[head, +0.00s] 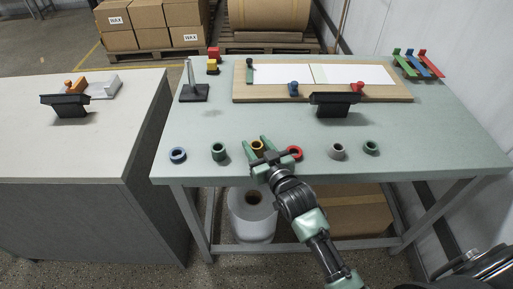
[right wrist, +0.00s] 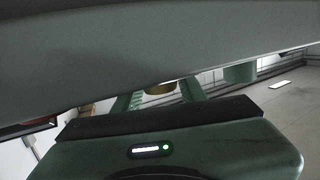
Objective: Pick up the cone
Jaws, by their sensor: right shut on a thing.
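Several small hollow pieces stand in a row along the front of the green table; the task's cone appears to be one of them. My right gripper (head: 257,147) is shut on the yellow one (head: 257,145), with a green finger on each side. It also shows between the fingers in the right wrist view (right wrist: 160,88). I cannot tell whether it is clear of the tabletop. The red piece (head: 295,153) stands close to the right of the gripper, partly hidden. My left gripper is out of view.
Behind are a wooden board (head: 424,99), black stand (head: 322,99) and spindle (head: 190,90). The table's middle is clear.

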